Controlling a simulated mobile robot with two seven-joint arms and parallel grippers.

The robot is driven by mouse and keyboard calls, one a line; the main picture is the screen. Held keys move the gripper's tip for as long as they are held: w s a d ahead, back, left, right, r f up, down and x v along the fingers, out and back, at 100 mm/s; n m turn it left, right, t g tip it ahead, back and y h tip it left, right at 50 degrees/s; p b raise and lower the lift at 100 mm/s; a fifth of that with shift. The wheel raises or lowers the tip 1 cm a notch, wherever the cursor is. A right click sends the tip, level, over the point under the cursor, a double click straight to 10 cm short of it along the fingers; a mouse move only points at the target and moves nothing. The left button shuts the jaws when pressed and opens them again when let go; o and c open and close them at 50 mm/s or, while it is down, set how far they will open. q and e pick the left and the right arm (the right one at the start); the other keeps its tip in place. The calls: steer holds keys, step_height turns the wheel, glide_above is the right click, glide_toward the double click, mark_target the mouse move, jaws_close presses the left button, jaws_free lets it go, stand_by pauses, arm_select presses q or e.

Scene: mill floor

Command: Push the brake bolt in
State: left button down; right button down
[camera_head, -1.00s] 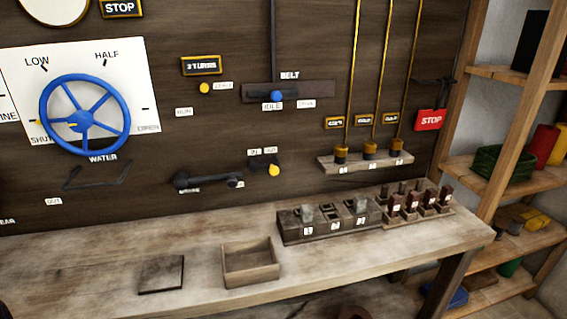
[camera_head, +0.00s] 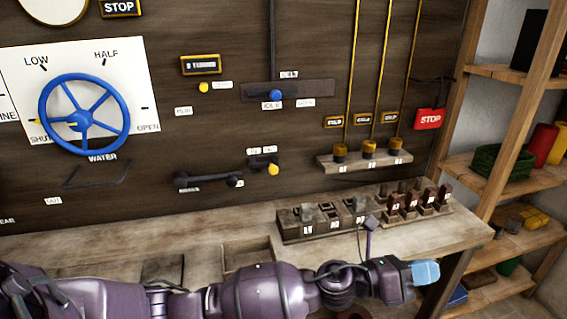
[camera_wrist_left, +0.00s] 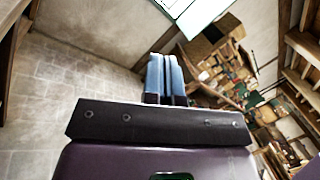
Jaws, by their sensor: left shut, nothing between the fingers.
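A yellow knob (camera_head: 273,169) sits on a small black bracket (camera_head: 262,162) on the dark board, under a pair of small labels. I take it as the brake bolt, but the labels are too blurred to be sure. A dark horizontal handle (camera_head: 207,181) is just left of it. My left gripper (camera_head: 424,272) is at the lower right, well to the right of and below the knob, pointing right. Its blue fingers are shut and empty; they also show together in the left wrist view (camera_wrist_left: 165,78). My right gripper is out of view.
A workbench (camera_head: 220,225) runs below the board, with a slotted block (camera_head: 318,225) and several dark pegs behind my arm. My arm partly hides an open wooden box (camera_head: 250,247). A blue wheel (camera_head: 84,115) is at left; shelves (camera_head: 500,170) stand right.

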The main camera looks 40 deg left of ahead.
arm_select(q)
steer(key=w+f+m+g+y, duration=0.35)
steer(key=m+g, duration=0.65)
steer(key=m, duration=0.6)
steer(key=w+a+m+g+y, duration=0.1)
steer(key=w+a+m+y, duration=0.55)
steer(key=a, duration=0.35)
steer(key=w+a+r+y, duration=0.3)
steer(key=a+r+y, duration=0.3)
steer(key=a, duration=0.6)
steer(key=w+a+r+m+y, duration=0.1)
steer(key=w+a+r+y, duration=0.2)
steer(key=a+r+y, duration=0.3)
steer(key=a+r, duration=0.5)
steer(key=a, duration=0.1)
steer(key=shift+w+f, duration=0.1)
